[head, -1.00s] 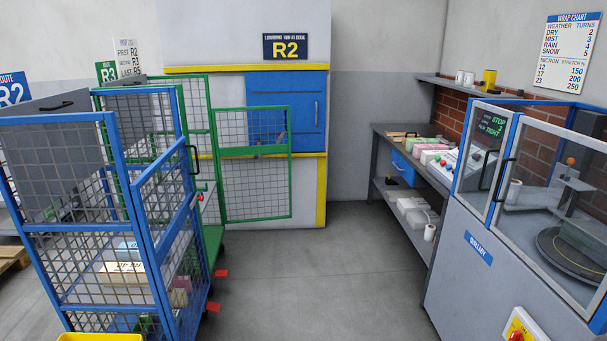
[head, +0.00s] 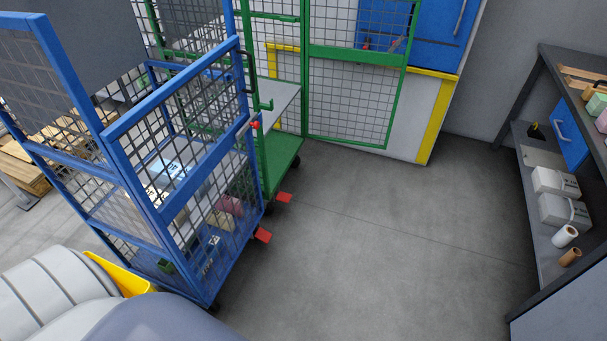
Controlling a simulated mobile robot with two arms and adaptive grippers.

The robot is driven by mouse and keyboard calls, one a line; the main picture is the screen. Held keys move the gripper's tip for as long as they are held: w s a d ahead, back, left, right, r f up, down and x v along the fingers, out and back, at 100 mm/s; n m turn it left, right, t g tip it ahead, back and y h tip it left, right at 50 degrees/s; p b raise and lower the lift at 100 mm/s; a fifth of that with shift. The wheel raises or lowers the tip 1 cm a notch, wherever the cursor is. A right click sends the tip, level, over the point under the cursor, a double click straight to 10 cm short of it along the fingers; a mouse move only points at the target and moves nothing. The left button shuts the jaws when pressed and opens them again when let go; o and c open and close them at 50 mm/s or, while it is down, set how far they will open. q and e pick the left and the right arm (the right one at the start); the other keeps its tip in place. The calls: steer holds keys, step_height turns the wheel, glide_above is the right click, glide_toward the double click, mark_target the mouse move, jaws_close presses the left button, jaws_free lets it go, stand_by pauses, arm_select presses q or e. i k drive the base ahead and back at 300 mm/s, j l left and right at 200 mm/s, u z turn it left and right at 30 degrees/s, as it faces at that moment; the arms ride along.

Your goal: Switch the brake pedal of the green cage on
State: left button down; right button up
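The green cage (head: 283,158) stands behind the blue cage, with its mesh door swung open to the right. Its red brake pedal (head: 284,197) sticks out low at its right side, just above the floor. A second red pedal (head: 263,236) sits nearer, at the base of the blue cage (head: 150,123). I cannot tell from this view whether either pedal is on or off. Neither gripper shows in the head view. Grey and white rounded parts at the lower left are mine.
The blue cage holds several bundles and partly hides the green one. A yellow object (head: 120,275) lies at the lower left. The grey floor (head: 390,240) right of the pedals is clear. A workbench (head: 540,225) with a lower shelf stands at the right. Wooden pallets (head: 30,165) are at the left.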

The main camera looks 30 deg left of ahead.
mark_target(283, 197)
steer(key=i+l+u, duration=0.1)
steer(key=i+u, duration=0.3)
steer(key=i, duration=0.2)
steer(key=i+l+u, duration=0.35)
steer(key=i, duration=0.2)
steer(key=i+l+u, duration=0.95)
steer(key=l+u, duration=0.25)
steer(key=i+l+u, duration=0.25)
steer(key=l, duration=0.2)
steer(key=l+u, duration=0.25)
steer(key=i+l+u, duration=0.1)
steer(key=l+u, duration=0.2)
steer(key=l, duration=0.25)
